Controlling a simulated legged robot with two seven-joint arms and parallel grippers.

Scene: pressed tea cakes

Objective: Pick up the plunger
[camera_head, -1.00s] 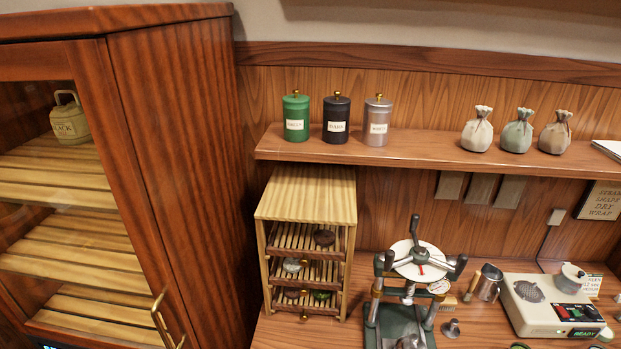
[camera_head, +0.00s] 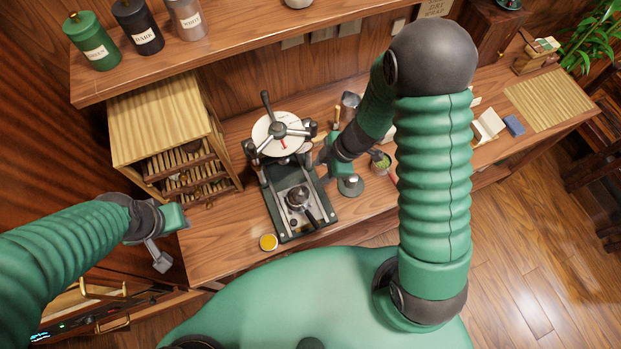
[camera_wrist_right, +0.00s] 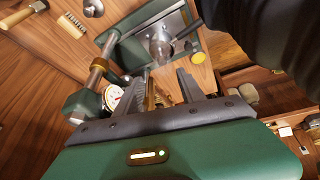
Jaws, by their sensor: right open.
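A small metal knobbed piece (camera_head: 350,185), which looks like the plunger, stands on the counter to the right of the press. A similar metal piece shows at the top left of the right wrist view (camera_wrist_right: 93,8), apart from the jaws. My right gripper (camera_head: 328,164) is beside the press's right side, partly hidden by its own wrist. In the wrist view its open jaws (camera_wrist_right: 167,82) point toward the press, with nothing clearly held between them. My left gripper (camera_head: 162,256) hangs left of the counter's front edge; its jaw opening is unclear.
The green press (camera_head: 327,212) has a round dial and a dark-handled metal mold (camera_head: 298,197) on its plate. A wooden drawer rack (camera_head: 155,120) is to the left. A green-filled cup (camera_head: 381,163) stands close right of the right gripper.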

